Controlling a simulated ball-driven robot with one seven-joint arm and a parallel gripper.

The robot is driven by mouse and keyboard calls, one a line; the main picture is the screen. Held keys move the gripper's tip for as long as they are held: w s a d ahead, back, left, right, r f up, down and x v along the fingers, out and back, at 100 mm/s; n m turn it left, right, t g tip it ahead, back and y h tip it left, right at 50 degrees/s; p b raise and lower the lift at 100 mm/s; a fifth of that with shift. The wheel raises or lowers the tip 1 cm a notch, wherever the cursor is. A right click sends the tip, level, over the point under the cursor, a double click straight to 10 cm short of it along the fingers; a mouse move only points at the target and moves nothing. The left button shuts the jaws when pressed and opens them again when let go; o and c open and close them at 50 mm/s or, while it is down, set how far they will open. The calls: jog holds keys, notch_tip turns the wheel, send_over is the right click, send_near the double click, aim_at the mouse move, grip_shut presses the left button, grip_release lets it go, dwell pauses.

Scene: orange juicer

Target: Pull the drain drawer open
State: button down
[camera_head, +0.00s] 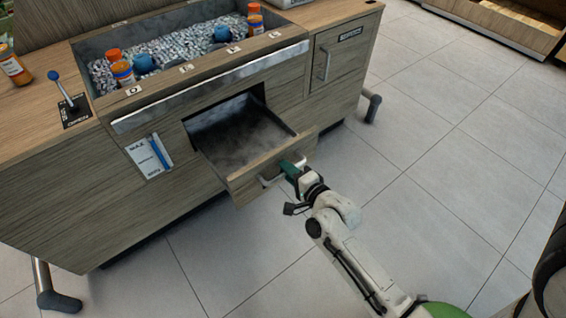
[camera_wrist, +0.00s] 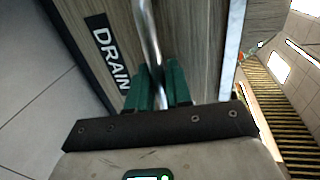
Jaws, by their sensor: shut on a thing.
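The drain drawer (camera_head: 240,150) is a wooden drawer with a dark grey inside, pulled well out of the cabinet front in the head view. Its inside looks empty. Its front panel shows in the wrist view with a black "DRAIN" label (camera_wrist: 108,52). A metal bar handle (camera_wrist: 148,35) runs along this panel. My gripper (camera_wrist: 159,88) has green fingers, one on each side of the bar, and is shut on the handle. In the head view my gripper (camera_head: 290,170) is at the right part of the drawer front, and hides part of the handle.
Above the drawer is an ice-filled trough (camera_head: 180,48) with orange-capped bottles and blue items. A closed cabinet door (camera_head: 340,55) is right of the drawer. A lever (camera_head: 66,95) stands on the counter at left. The tiled floor (camera_head: 440,170) in front and to the right is clear.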

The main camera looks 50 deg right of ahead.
jog(key=shift+s, duration=0.15)
jog(key=c, duration=1.2)
grip_release()
jog(key=p+v, duration=0.1)
jog(key=v, duration=0.9)
jog(key=shift+s+a+p, duration=0.2)
jog(key=shift+s+p, duration=0.1)
jog(key=shift+s, duration=0.05)
